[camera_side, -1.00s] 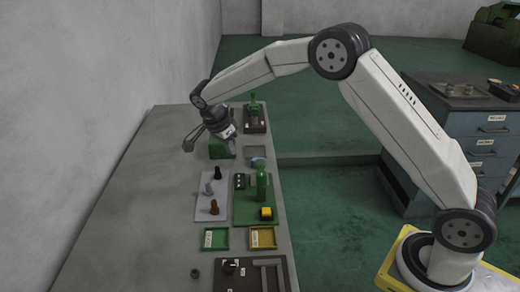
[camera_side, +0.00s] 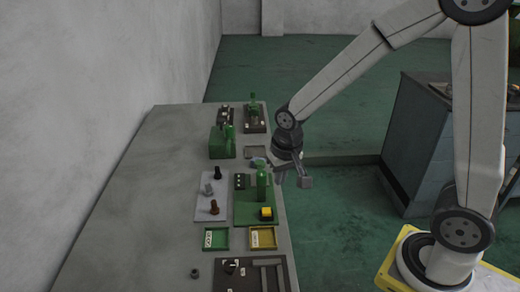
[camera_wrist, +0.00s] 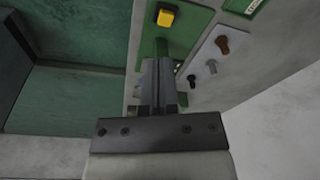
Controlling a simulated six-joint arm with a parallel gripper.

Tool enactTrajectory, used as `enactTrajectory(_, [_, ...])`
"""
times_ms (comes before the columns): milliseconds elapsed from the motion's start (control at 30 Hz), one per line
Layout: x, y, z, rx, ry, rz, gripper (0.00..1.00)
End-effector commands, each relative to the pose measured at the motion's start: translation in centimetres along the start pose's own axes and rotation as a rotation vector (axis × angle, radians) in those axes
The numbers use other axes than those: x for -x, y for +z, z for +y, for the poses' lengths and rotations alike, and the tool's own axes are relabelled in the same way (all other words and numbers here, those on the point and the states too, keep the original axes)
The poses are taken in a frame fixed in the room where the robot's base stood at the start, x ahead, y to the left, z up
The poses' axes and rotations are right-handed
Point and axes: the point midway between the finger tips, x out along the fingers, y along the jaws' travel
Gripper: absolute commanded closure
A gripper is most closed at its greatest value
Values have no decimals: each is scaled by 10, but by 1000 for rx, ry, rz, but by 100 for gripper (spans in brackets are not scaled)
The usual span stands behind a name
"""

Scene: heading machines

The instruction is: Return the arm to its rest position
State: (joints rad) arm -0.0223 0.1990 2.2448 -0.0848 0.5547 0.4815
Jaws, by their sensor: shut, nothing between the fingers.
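My gripper (camera_side: 292,177) is shut and empty. In the side view it hangs at the right edge of the grey bench (camera_side: 130,200), level with the green panel and above the bench top. In the wrist view the closed fingers (camera_wrist: 158,85) point toward the green panel (camera_wrist: 184,42) with its yellow block (camera_wrist: 167,16). My arm reaches up and back from there to its base at the right.
On the bench are a green upright cylinder (camera_side: 262,182), a pale board (camera_side: 203,207) with several pegs, a green tray (camera_side: 216,239), a yellow tray (camera_side: 263,237) and green machines (camera_side: 222,142). A blue-grey cabinet (camera_side: 420,150) stands right. Open floor lies between.

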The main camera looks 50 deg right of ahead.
Motion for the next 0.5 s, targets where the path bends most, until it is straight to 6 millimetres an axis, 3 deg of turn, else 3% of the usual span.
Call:
enactTrajectory(233, [1,49,20,253,-45,47,100])
enactTrajectory(500, [0,72,29,380,-57,76,100])
